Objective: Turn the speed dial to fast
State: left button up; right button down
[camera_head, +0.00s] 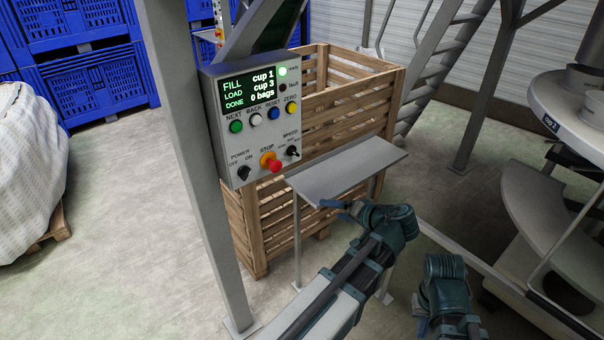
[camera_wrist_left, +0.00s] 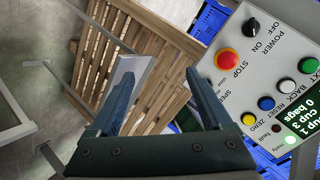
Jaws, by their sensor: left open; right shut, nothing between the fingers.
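The speed dial (camera_head: 293,151) is a small black knob at the lower right of the grey control box (camera_head: 225,165); I cannot read its exact setting. In the left wrist view, part of the speed label shows on the control box (camera_wrist_left: 255,70), but the dial is hidden behind the right-hand finger. My left gripper (camera_head: 335,209) is open and empty, in front of the box and below and right of the dial, apart from it. Its two fingers (camera_wrist_left: 163,100) are spread in the left wrist view. My right gripper (camera_head: 444,290) is low at the right, away from the box, and shut.
The red stop button (camera_head: 275,166) is close left of the dial, with the power switch (camera_head: 243,173) beyond it. A grey metal shelf (camera_head: 350,168) projects right of the box. A wooden crate (camera_head: 345,110) stands behind. A round cup machine (camera_head: 555,150) is at right.

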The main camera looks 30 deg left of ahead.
pick_arm(q)
jog(key=w+a+r+n+t+y+b, duration=0.2)
jog(key=w+a+r+y+b, duration=0.2)
jog(key=w+a+y, duration=0.15)
send_near(297, 154)
jog(key=x, duration=0.8)
jog(key=shift+a+r, duration=0.1)
jog(key=shift+a, duration=0.1)
pick_arm(e)
notch_tip(297, 154, down, 6)
jog(key=shift+r, duration=0.2)
pick_arm(q)
jog(key=shift+t, duration=0.3)
grip_shut()
